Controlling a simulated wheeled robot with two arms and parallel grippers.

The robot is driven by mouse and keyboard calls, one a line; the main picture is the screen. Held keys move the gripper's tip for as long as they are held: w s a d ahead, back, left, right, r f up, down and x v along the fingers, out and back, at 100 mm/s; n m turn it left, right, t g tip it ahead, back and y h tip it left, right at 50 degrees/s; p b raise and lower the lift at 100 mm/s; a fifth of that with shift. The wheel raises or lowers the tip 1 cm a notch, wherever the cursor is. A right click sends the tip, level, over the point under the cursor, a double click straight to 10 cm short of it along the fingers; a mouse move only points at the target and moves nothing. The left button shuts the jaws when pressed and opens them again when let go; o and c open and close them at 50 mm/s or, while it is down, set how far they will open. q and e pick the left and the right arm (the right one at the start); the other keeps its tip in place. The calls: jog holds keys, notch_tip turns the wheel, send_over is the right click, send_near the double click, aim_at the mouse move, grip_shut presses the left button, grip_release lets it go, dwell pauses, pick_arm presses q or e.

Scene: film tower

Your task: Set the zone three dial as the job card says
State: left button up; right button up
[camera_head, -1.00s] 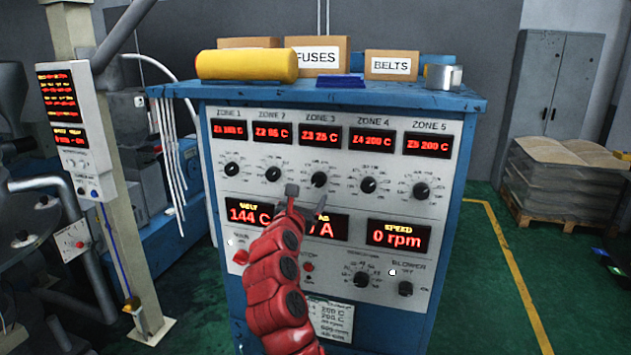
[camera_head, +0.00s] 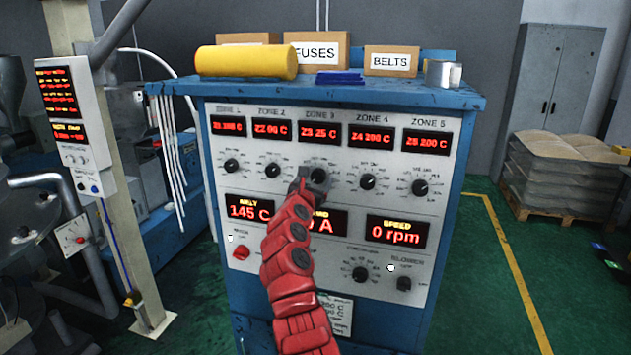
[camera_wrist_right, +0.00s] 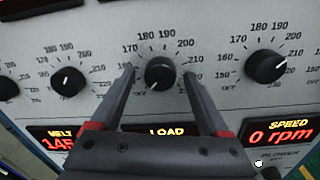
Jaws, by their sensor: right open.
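The zone three dial (camera_head: 319,176) is a black knob under the Z3 display (camera_head: 320,136), which reads 25 C. In the right wrist view the dial (camera_wrist_right: 160,73) has its white mark toward the lower left, near OFF. My right gripper (camera_head: 312,177) is at this dial in the head view. In the wrist view its open fingers (camera_wrist_right: 160,80) stand on either side of the knob; I cannot tell whether they touch it. The job card (camera_head: 333,318) is low on the panel, partly hidden by my right arm and too small to read fully. My left gripper is not in view.
The zone two dial (camera_head: 273,174) and zone four dial (camera_head: 368,182) stand close on either side. Below are the melt display (camera_head: 249,208) at 145 C and the speed display (camera_head: 397,232) at 0 rpm. Boxes and a yellow roll (camera_head: 246,63) sit on the cabinet top.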

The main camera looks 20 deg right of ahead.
grip_shut()
